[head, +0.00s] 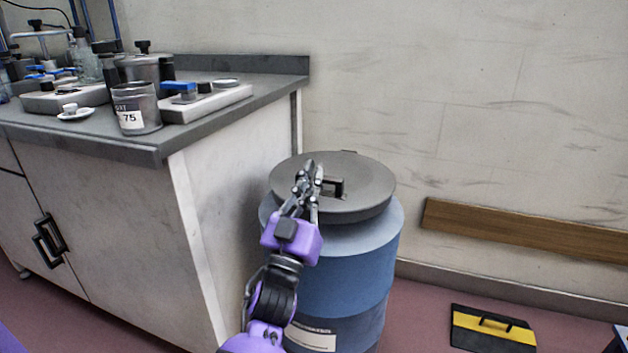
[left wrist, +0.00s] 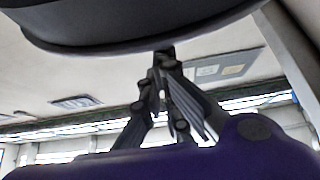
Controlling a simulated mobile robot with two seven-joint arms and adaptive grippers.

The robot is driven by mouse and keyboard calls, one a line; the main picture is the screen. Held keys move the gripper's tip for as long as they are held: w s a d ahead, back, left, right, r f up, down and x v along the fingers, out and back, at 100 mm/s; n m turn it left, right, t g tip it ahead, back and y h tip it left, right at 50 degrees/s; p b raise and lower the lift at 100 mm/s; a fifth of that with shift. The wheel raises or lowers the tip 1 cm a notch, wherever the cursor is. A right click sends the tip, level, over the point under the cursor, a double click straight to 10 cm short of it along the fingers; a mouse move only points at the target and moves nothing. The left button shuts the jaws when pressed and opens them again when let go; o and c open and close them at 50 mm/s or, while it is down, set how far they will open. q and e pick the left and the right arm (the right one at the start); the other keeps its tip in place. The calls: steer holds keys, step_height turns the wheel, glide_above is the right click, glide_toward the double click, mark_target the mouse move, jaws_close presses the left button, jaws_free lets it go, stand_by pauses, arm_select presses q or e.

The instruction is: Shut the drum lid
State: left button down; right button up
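A blue drum (head: 345,262) stands on the floor beside the counter's end. Its round grey lid (head: 365,193) lies over the top, with a dark handle (head: 334,187) on it. The lid looks close to level; I cannot tell whether a small gap is left under its rim. My left gripper (head: 314,172) is in front of the lid in the head view, fingertips just left of the handle. In the left wrist view, the fingers (left wrist: 165,62) come together at their tips, just below a dark rounded edge that looks like the lid (left wrist: 130,28). I see nothing between them. My right gripper is not in view.
A counter (head: 225,105) with a jar (head: 136,108), scales and other lab ware stands left of the drum. A wall with a wooden rail (head: 520,232) is behind. A black and yellow case (head: 492,330) lies on the floor at right.

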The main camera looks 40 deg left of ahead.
arm_select(q)
steer(key=shift+w+a+f, duration=0.1)
steer(key=shift+f, duration=0.45)
step_height(320, 180, up, 5)
steer(key=p, duration=0.4)
steer(key=v, duration=1)
steer(key=shift+f+p, duration=0.35)
steer(key=shift+p, duration=0.05)
steer(key=shift+w, duration=0.15)
